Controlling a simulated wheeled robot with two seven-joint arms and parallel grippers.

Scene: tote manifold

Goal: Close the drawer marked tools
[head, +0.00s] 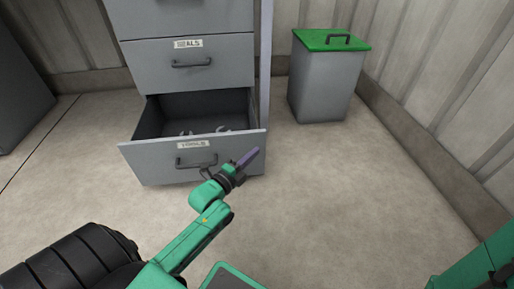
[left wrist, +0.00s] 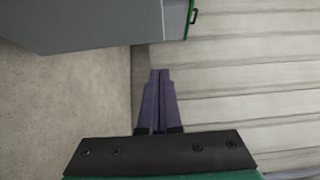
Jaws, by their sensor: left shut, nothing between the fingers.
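The tools drawer (head: 155,155) is the bottom drawer of a grey cabinet in the head view. It stands pulled out, with a dark handle and a label reading TOOLS on its front. A few pale tools (head: 205,132) lie inside it. My left gripper (head: 250,154) is shut and empty, with its purple fingers close to the right end of the drawer front. I cannot tell whether they touch it. The fingers also show shut in the left wrist view (left wrist: 160,75). My right gripper is not in view.
The drawer above (head: 225,65), its label partly legible as "ALS", is shut. A grey bin (head: 322,88) with a green lid stands right of the cabinet by the wall. It also shows in the left wrist view (left wrist: 100,25). The floor at right is clear.

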